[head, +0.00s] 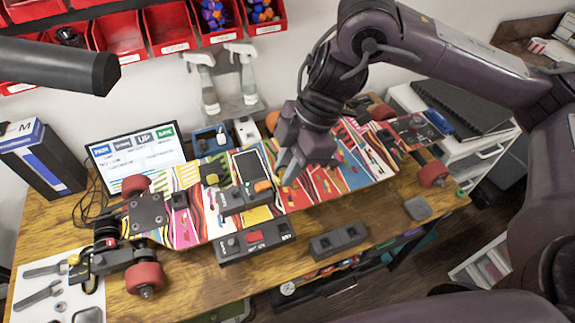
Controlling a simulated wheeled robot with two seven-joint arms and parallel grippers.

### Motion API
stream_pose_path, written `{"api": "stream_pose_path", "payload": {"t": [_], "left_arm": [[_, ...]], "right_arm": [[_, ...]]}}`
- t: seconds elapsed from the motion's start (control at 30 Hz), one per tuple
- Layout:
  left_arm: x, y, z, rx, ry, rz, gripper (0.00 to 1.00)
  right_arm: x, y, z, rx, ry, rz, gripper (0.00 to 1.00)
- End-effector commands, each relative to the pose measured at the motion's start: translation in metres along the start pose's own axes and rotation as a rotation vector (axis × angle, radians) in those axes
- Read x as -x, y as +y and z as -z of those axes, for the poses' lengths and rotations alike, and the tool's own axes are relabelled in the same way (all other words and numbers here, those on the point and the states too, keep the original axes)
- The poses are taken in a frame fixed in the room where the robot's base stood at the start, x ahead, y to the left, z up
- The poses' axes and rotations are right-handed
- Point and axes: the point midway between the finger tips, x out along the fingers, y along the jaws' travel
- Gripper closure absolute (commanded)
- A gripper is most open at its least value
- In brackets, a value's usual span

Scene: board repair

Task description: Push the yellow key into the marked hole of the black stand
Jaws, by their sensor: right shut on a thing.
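My right gripper (303,160) is over the middle of the colourful skateboard deck, pointing down. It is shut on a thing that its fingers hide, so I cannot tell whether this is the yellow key. A black stand with an orange piece (244,197) is just left of and below the gripper. A black stand with a red piece (262,242) lies in front of the deck, and a smaller black block (338,241) stands to its right. The marked hole cannot be made out. My left gripper is out of view.
The skateboard (190,228) with red wheels spans the wooden table (185,285). A screen (137,156), spray bottles (204,84) and red bins (168,27) are behind. A white tool mat (50,290) lies at front left. A grey pad (418,208) is at right.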

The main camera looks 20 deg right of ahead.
Motion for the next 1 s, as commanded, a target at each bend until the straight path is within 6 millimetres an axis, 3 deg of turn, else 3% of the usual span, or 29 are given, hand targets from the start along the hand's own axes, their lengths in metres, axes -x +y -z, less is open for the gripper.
{"api": "stream_pose_path", "payload": {"t": [0.17, 1.0], "left_arm": [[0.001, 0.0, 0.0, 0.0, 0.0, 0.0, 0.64], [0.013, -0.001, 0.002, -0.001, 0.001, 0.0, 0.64]], "right_arm": [[0.001, -0.001, -0.003, -0.001, 0.0, -0.001, 1.0], [0.024, -0.031, -0.058, -0.002, 0.0, -0.001, 1.0]]}}
